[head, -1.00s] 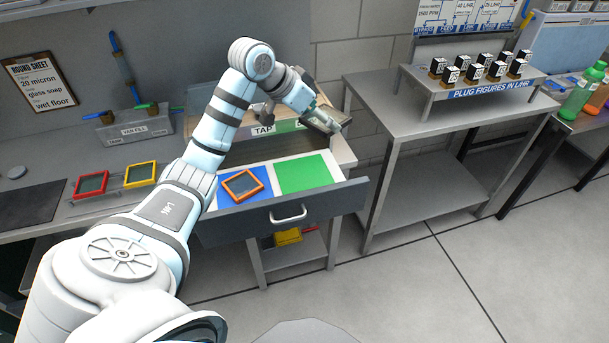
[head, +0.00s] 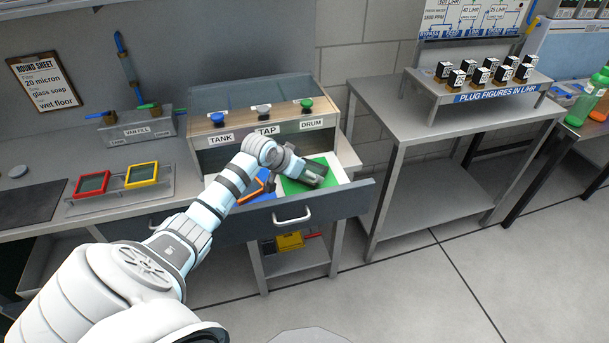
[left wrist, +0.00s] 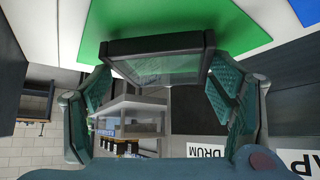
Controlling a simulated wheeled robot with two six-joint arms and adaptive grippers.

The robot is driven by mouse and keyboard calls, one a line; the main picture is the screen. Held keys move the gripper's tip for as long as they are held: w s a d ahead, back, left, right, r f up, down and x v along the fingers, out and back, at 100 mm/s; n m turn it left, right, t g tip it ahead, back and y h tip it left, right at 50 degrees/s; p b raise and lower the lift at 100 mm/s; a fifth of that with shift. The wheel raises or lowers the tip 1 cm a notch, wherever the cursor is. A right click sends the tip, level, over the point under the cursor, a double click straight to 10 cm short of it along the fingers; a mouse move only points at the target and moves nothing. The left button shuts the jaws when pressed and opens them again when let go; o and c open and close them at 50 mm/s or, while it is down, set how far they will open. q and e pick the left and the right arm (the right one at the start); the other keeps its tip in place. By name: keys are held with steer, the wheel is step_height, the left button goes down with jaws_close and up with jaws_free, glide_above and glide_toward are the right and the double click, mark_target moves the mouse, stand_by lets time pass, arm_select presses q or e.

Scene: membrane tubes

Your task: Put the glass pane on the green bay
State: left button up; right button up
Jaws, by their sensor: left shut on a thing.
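The glass pane (left wrist: 160,66) has a dark frame and see-through glass. In the left wrist view it sits between the two teal finger pads of my left gripper (left wrist: 165,95), which is shut on it. The green bay (left wrist: 240,22) lies just beyond the pane's edge there. In the head view my left gripper (head: 316,174) is over the green bay (head: 292,187) in the open drawer and covers part of it. I cannot tell whether the pane touches the bay. My right gripper is not in view.
An orange-framed pane (head: 252,188) lies by the blue bay, partly behind my arm. The tap box (head: 240,128) stands behind the drawer (head: 240,225). Red (head: 92,184) and yellow (head: 141,175) framed panes rest on a rack at left. A shelf of plug figures (head: 490,89) stands at right.

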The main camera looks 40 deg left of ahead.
arm_select(q)
steer(key=shift+f, duration=0.45)
steer(key=o, duration=1.3)
steer(key=shift+r, duration=0.1)
steer(key=p+v, duration=0.3)
steer(key=v, duration=0.9)
